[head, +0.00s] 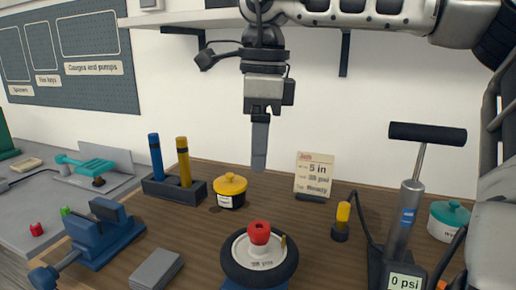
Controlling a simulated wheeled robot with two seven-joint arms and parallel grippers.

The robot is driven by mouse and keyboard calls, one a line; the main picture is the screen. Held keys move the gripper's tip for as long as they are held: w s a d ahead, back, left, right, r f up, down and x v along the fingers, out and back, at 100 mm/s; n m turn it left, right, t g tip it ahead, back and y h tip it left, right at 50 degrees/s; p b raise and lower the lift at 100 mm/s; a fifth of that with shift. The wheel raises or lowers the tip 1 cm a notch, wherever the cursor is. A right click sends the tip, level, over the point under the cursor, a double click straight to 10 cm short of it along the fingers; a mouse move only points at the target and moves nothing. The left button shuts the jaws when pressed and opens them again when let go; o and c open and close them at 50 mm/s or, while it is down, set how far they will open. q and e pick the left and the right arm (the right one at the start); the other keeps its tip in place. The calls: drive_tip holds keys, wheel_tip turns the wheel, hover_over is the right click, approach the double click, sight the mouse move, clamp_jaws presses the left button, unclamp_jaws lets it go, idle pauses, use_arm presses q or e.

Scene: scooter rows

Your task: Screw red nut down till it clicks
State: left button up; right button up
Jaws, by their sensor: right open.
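The red nut (259,232) sits at the centre of a small black-tyred wheel (236,271), on top of its pale hub. The wheel lies flat on a blue support (238,286) at the front middle of the wooden bench. My right gripper (259,150) points straight down, above the nut and well clear of it. Its fingers are seen edge-on, open, with nothing between them. The thread under the nut is hidden. My left gripper is not in view.
A blue vise (98,238) and a grey block (156,270) stand left. Behind are a two-handled holder (174,190), a yellow-lidded pot (231,190) and a card (314,174). A yellow-handled tool (342,220), pump (405,220) and teal-lidded pot (447,221) stand right.

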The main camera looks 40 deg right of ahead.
sight(260, 229)
use_arm(q)
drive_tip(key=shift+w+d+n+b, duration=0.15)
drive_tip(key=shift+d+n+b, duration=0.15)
drive_tip(key=shift+b, duration=0.35)
use_arm(e)
drive_tip(key=shift+n, duration=0.8)
drive_tip(key=f, duration=1.6)
drive_tip(key=shift+w+d, duration=0.15)
drive_tip(key=shift+d, duration=0.15)
drive_tip(key=c, duration=1.1)
drive_tip(key=shift+o, duration=0.2)
drive_tip(key=shift+f+m+b, duration=0.2)
drive_tip(key=shift+m+b, duration=0.2)
drive_tip(key=shift+b, duration=0.15)
drive_tip(key=o, duration=0.7)
drive_tip(key=shift+r+m, duration=0.2)
drive_tip(key=shift+m, duration=0.2)
drive_tip(key=o, duration=0.3)
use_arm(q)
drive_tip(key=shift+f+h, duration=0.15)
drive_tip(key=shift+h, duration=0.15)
use_arm(e)
drive_tip(key=shift+o, duration=0.2)
